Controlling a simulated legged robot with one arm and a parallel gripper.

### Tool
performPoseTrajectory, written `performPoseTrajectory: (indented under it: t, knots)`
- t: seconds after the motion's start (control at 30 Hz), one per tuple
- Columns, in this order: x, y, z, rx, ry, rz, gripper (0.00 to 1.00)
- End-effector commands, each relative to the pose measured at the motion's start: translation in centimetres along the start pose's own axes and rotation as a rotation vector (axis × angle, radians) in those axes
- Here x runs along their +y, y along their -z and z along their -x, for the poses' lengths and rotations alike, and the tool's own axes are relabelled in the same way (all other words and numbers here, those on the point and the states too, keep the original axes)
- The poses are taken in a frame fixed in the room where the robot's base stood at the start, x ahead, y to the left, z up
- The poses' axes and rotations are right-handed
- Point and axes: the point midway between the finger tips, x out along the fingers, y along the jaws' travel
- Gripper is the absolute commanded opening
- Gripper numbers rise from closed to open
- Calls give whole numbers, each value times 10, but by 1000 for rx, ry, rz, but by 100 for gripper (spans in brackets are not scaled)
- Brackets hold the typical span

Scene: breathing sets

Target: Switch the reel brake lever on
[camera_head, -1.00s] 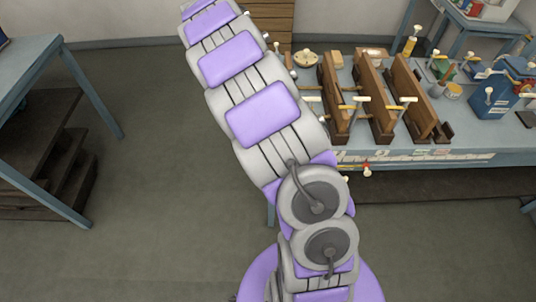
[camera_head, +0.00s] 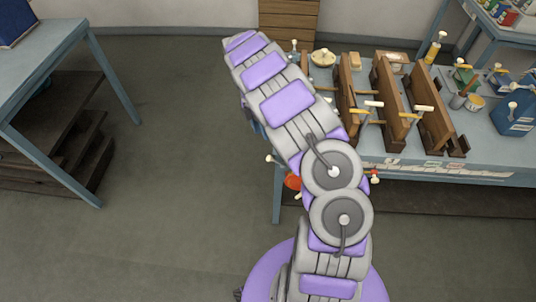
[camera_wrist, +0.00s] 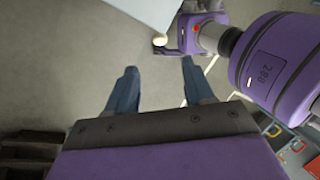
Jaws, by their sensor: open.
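My gripper (camera_wrist: 158,66) is open in the wrist view, with two blue fingers apart and nothing between them; bare floor shows beyond. In the head view my arm hides most of it; a bit of blue shows under the arm's bend. Several levers with pale or yellow handles stand on the workbench (camera_head: 480,168), such as one beside the wooden boards (camera_head: 373,104). A white-knobbed stick (camera_head: 270,159) and an orange round part (camera_head: 292,182) show at the bench's left end, partly behind my arm. I cannot tell which is the reel brake lever.
A blue table (camera_head: 45,65) with dark wooden steps (camera_head: 70,150) below stands at the left. A blue box (camera_head: 512,118) sits at the bench's right. The floor (camera_head: 185,190) between table and bench is clear.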

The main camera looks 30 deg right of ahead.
Motion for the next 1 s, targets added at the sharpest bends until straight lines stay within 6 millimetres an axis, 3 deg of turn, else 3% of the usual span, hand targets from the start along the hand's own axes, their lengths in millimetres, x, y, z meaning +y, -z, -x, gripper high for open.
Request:
performPoseTrajectory:
  t: [0.3, 0.5, 0.7, 1.0]
  knots:
    - [0, 1, -66, 0, 5, -1, 52]
    - [1, 0, -95, -1, 0, 0, 52]
    - [1, 0, -109, 1, -1, -1, 52]
    - [1, 0, -110, 0, -2, -1, 52]
